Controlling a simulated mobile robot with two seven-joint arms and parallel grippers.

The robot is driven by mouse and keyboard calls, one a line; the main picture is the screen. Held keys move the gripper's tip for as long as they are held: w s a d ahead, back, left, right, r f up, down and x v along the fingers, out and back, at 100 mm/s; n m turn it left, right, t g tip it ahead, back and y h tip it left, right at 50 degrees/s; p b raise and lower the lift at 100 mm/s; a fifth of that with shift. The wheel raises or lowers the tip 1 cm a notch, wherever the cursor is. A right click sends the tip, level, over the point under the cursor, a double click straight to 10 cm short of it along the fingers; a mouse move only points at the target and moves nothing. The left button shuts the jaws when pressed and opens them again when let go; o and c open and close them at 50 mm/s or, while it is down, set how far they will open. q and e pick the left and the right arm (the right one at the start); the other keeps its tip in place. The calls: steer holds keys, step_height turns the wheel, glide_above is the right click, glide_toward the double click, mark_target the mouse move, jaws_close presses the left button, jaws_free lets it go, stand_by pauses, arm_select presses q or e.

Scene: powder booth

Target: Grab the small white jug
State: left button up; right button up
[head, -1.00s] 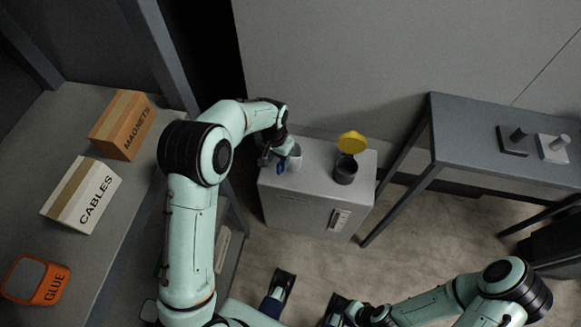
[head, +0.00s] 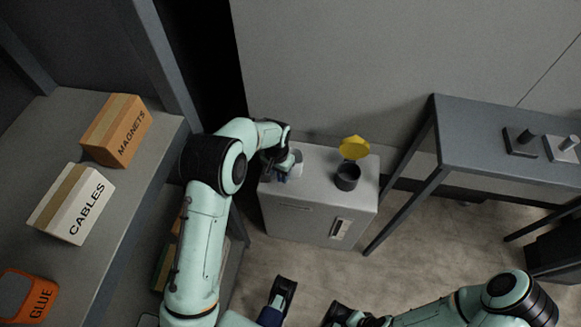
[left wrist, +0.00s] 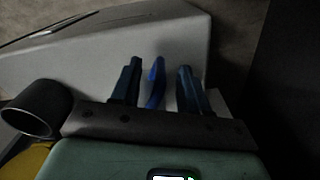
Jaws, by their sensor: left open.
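The small white jug (head: 297,170) stands on the left part of the grey cabinet's top in the head view. My left gripper (head: 281,172) is over its left side and hides much of it. In the left wrist view my left gripper (left wrist: 158,88) is open, with its two dark blue fingers apart. A blue upright strip (left wrist: 155,82), which looks like the jug's handle, stands between them, with gaps visible on both sides. A little of the white body shows behind the fingers.
A dark grey cup (head: 347,177) with a yellow disc (head: 354,147) behind it stands right of the jug on the cabinet (head: 310,222). A shelf with boxes (head: 117,130) is at left. A grey table (head: 480,125) is at right.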

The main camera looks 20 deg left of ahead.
arm_select(q)
step_height(320, 180, down, 3)
steer(key=shift+r, duration=0.1)
jaws_close()
steer(key=shift+r, duration=0.1)
steer(key=shift+r, duration=0.1)
